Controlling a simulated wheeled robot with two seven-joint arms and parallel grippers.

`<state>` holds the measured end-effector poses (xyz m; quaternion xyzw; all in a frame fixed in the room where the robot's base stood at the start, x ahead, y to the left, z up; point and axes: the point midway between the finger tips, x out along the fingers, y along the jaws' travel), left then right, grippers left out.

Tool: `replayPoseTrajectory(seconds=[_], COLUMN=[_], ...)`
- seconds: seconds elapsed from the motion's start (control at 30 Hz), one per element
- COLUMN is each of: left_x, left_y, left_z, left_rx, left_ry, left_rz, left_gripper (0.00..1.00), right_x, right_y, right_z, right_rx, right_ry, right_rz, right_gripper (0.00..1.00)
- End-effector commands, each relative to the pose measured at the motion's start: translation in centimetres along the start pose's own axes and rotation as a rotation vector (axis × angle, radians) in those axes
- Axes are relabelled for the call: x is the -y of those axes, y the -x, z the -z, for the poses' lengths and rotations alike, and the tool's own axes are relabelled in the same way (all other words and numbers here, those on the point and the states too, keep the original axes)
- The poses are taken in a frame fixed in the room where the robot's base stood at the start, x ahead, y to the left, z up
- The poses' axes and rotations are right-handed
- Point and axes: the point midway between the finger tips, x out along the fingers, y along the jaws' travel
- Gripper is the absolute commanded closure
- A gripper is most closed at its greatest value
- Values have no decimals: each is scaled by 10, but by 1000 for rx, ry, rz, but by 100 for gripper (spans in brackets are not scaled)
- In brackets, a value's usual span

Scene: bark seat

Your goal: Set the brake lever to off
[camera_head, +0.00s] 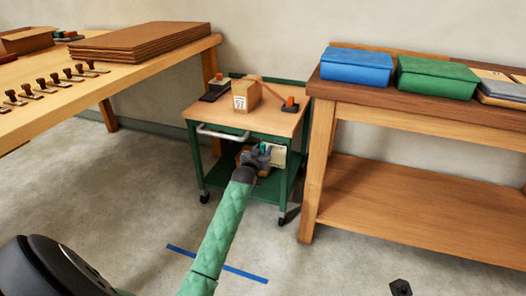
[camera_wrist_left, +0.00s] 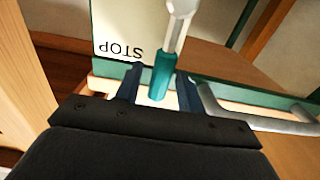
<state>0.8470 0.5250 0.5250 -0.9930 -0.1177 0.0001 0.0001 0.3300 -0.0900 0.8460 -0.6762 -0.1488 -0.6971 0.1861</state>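The brake lever (camera_wrist_left: 161,72) shows in the left wrist view as a teal grip with a pale metal shaft. It stands beside a white plate (camera_wrist_left: 115,25) whose word STOP appears upside down. My left gripper (camera_wrist_left: 160,88) has its two dark fingers on either side of the teal grip, with a gap visible on the left side. In the head view my left gripper (camera_head: 258,158) is at the front of the green cart (camera_head: 225,117), below its wooden top, and covers much of the lever. My right gripper does not show.
A pale handle bar (camera_head: 222,133) runs along the cart's front; it is close to the right finger in the wrist view (camera_wrist_left: 262,123). A cardboard box (camera_head: 246,96) sits on the cart. A workbench (camera_head: 330,122) stands right, another table (camera_head: 140,72) left. Blue tape (camera_head: 217,265) marks the floor.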

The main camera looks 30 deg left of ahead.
Motion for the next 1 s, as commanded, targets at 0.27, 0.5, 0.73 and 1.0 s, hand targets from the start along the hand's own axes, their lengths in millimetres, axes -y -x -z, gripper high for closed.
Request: replayPoseTrajectory(seconds=[0.27, 0.5, 0.73, 1.0], left_x=[0, 0, 0, -3], left_y=[-6, -6, -6, -6], left_z=[0, 0, 0, 3], left_rx=[0, 0, 0, 1], left_ry=[0, 0, 0, -38], left_rz=[0, 0, 0, 0], left_gripper=[61, 83, 100, 100], right_x=[0, 0, 0, 0], right_y=[1, 1, 0, -9], right_z=[0, 0, 0, 0], right_rx=[0, 0, -2, -5], right_ry=[-4, -4, -4, 5], right_rz=[-2, -1, -1, 6], right_gripper=[64, 64, 64, 64])
